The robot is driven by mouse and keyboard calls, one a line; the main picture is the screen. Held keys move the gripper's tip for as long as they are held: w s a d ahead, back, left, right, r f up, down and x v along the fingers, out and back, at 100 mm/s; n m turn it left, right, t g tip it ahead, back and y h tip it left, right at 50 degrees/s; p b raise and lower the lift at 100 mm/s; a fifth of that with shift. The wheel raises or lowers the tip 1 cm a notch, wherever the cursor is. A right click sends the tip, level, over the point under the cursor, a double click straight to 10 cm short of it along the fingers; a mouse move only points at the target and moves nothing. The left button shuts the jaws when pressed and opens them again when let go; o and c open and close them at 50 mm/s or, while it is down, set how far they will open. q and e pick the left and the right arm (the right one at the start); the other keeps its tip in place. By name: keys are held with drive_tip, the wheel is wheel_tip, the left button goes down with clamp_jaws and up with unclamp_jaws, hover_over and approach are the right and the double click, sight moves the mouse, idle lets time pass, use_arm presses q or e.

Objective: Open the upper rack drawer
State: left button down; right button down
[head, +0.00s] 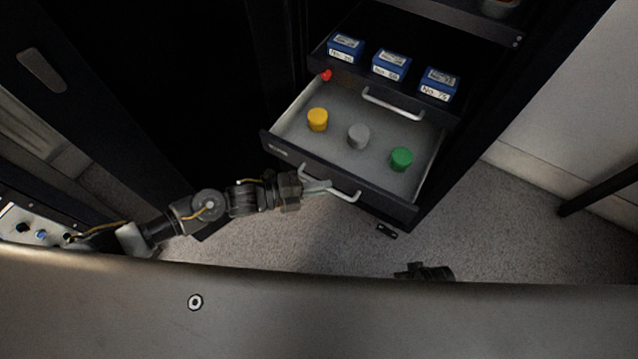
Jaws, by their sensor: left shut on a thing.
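The black rack has a drawer pulled out toward me, its front panel (385,203) facing me. Its grey tray holds a yellow cylinder (317,119), a grey cylinder (358,135) and a green cylinder (401,159). My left gripper (318,186) is shut on this drawer's silver handle (345,195) near the handle's left end. Another silver handle (392,104) is on a panel behind the open tray, with nothing touching it. A dark part, apparently my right gripper (425,271), shows at the lower right; its fingers are unclear.
Blue labelled boxes (391,65) stand in a row on the rack behind the drawer. A small black piece (387,230) appears over the carpet. A dark bar (600,190) juts in at right. Carpet (510,235) is clear right of the drawer.

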use_arm(q)
drive_tip(key=c, duration=1.5)
unclamp_jaws()
drive_tip(key=v, duration=1.1)
use_arm(e)
drive_tip(key=shift+w+r, duration=0.15)
drive_tip(key=shift+r, duration=0.2)
use_arm(q)
drive_tip(key=shift+d, duration=0.1)
